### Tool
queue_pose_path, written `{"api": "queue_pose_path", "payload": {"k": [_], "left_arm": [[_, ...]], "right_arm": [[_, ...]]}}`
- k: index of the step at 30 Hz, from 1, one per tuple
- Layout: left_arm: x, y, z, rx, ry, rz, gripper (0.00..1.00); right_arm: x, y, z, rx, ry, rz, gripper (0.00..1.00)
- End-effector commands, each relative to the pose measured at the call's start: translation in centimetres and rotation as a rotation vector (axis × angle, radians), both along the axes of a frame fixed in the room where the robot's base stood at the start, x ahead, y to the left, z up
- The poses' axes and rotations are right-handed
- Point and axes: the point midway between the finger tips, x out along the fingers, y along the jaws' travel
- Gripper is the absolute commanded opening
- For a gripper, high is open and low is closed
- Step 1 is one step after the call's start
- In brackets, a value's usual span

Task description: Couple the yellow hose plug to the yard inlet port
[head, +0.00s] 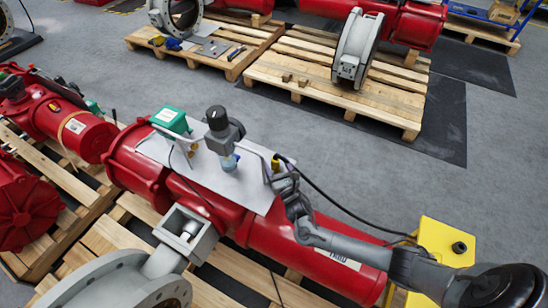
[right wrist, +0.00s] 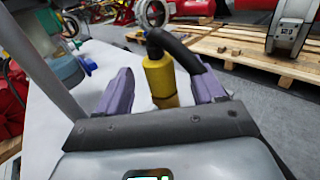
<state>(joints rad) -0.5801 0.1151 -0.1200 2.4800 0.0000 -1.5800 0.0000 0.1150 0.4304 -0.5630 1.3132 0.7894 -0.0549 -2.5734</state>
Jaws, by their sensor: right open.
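The yellow hose plug (head: 275,165) stands at the right edge of the pale plate on the red actuator, with a black hose (head: 345,205) leaving its top. In the right wrist view the plug (right wrist: 161,80) is upright between the two purple fingers, with a gap on each side. My right gripper (head: 281,178) is open around it, and the fingers partly hide the plug in the head view. A yellow box (head: 434,238) at lower right has a round black fitting (head: 459,247); I cannot tell if it is the yard inlet port. My left gripper is out of view.
A grey regulator (head: 222,135) with a blue bowl (head: 228,161) and a bent metal pipe stand left of the plug. A green box (head: 171,121) sits farther left. The hose trails above the floor toward the yellow box. Pallets with other valves stand at the back.

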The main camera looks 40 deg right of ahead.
Motion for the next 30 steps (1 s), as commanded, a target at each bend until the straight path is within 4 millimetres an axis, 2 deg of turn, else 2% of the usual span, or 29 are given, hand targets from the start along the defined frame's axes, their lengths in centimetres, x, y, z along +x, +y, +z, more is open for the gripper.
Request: {"api": "queue_pose_path", "payload": {"k": [6,12,18,30], "left_arm": [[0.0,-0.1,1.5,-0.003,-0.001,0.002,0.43],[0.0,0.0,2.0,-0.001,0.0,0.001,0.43],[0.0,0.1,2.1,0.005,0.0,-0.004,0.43],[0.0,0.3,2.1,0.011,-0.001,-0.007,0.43]], "right_arm": [[-3.8,1.3,0.2,0.0,0.002,0.001,0.68],[-6.0,2.0,0.1,0.0,0.0,-0.001,0.68],[-6.9,2.3,0.1,0.001,-0.001,0.0,0.68],[-7.0,2.5,-0.1,0.028,0.003,-0.002,0.68]]}}
